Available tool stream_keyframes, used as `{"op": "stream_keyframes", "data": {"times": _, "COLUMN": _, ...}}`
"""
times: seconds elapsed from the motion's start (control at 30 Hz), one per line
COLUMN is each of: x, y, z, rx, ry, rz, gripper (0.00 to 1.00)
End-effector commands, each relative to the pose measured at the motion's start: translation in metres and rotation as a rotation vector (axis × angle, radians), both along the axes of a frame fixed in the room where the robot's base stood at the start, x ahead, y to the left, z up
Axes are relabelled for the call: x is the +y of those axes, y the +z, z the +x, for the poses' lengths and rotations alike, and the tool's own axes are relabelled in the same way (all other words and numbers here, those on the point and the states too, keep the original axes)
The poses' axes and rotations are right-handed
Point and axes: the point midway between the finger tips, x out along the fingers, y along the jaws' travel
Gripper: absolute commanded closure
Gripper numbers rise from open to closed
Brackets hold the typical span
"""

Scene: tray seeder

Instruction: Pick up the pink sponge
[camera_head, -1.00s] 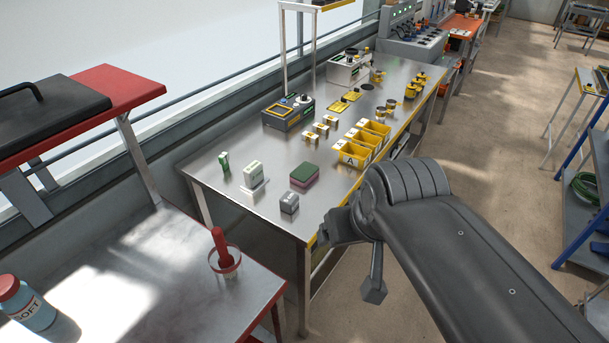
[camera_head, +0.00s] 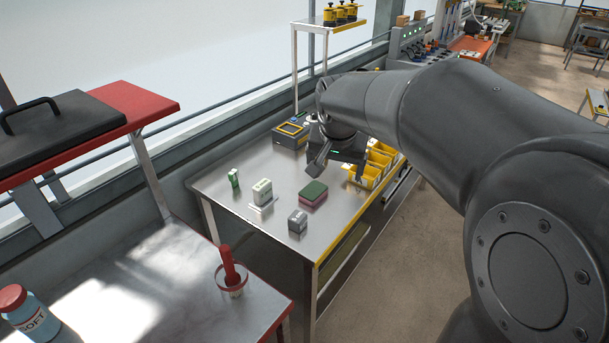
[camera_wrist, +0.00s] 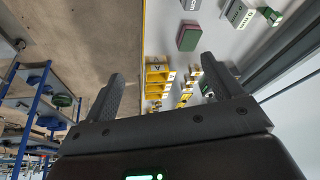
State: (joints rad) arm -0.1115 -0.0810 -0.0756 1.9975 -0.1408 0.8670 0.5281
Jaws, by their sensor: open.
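The pink sponge (camera_head: 313,199) has a green top and lies flat on the steel bench near its front edge. It also shows in the wrist view (camera_wrist: 189,42), just beyond and between the fingers. My gripper (camera_head: 317,164) is above the bench, a little behind and above the sponge, not touching it. In the wrist view my gripper (camera_wrist: 163,85) has its two fingers wide apart with nothing between them.
Yellow bins (camera_head: 372,170) stand to the right. A grey device (camera_head: 291,133) sits behind.

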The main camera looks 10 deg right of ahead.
Motion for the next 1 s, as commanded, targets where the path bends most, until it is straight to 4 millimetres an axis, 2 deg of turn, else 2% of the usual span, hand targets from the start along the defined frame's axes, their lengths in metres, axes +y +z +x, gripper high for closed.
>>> {"op": "stream_keyframes", "data": {"times": 0.03, "x": 0.001, "y": -0.008, "z": 0.018, "rx": 0.011, "ry": -0.024, "rz": -0.001, "gripper": 0.15}}
{"op": "stream_keyframes", "data": {"times": 0.27, "x": 0.007, "y": -0.044, "z": 0.093, "rx": 0.03, "ry": -0.15, "rz": -0.011, "gripper": 0.15}}
{"op": "stream_keyframes", "data": {"times": 0.4, "x": 0.012, "y": -0.075, "z": 0.136, "rx": 0.033, "ry": -0.224, "rz": -0.023, "gripper": 0.15}}
{"op": "stream_keyframes", "data": {"times": 0.6, "x": 0.022, "y": -0.125, "z": 0.189, "rx": 0.032, "ry": -0.319, "rz": -0.045, "gripper": 0.15}}
{"op": "stream_keyframes", "data": {"times": 0.8, "x": 0.029, "y": -0.163, "z": 0.221, "rx": 0.024, "ry": -0.382, "rz": -0.062, "gripper": 0.15}}
{"op": "stream_keyframes", "data": {"times": 1.0, "x": 0.031, "y": -0.178, "z": 0.231, "rx": 0.019, "ry": -0.402, "rz": -0.066, "gripper": 0.15}}
